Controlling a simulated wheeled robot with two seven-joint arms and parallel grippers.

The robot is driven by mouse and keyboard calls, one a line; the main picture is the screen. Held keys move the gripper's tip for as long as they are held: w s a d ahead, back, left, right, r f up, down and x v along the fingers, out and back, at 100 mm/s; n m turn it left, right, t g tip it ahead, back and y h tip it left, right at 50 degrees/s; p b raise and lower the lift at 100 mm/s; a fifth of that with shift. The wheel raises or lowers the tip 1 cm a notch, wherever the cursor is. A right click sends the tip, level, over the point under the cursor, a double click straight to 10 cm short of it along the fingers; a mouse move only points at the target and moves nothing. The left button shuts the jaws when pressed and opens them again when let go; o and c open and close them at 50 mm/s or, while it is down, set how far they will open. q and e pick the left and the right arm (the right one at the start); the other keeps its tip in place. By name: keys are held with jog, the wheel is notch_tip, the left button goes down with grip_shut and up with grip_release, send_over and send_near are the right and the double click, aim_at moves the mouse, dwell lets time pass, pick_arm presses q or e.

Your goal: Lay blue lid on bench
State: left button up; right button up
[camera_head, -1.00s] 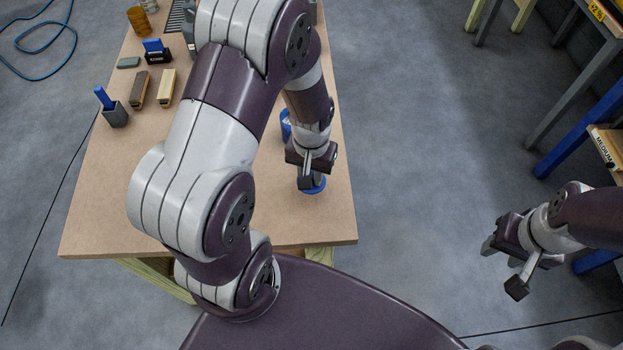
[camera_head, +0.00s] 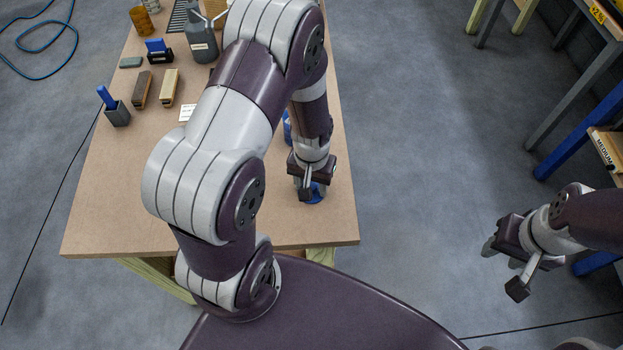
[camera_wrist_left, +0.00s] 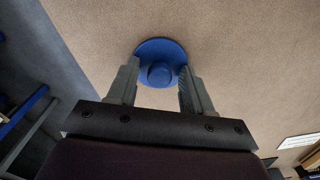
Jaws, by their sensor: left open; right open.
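The blue lid (camera_wrist_left: 161,62) is a round disc with a central knob. In the left wrist view it appears flat on the tan bench (camera_wrist_left: 235,70), knob toward the camera. My left gripper (camera_wrist_left: 158,85) is open, its two fingers apart on either side of the knob. In the head view the lid (camera_head: 318,192) shows partly behind my left gripper (camera_head: 306,190), near the bench's front right. Any small gap between fingers and lid cannot be told. My right gripper (camera_head: 503,262) is open and empty, over the floor right of the bench.
On the left of the bench (camera_head: 120,215) are a grey holder (camera_head: 117,114) with a blue handle, two brushes or blocks (camera_head: 168,86), a blue-topped item (camera_head: 157,50) and a grey can (camera_head: 201,40). A blue object (camera_head: 287,128) is mostly hidden behind my left arm. The front left bench is clear.

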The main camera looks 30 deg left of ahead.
aim_at(312, 186)
pick_arm(q)
jog(key=s+d+r+m, duration=0.1)
jog(key=s+r, duration=0.1)
jog(key=r, duration=0.5)
jog(key=s+d+r+m+t, duration=0.1)
jog(key=s+r, duration=0.1)
jog(key=r, duration=0.5)
jog(key=shift+s+d+r, duration=0.2)
jog(key=shift+d+r, duration=0.05)
jog(key=shift+r, duration=0.1)
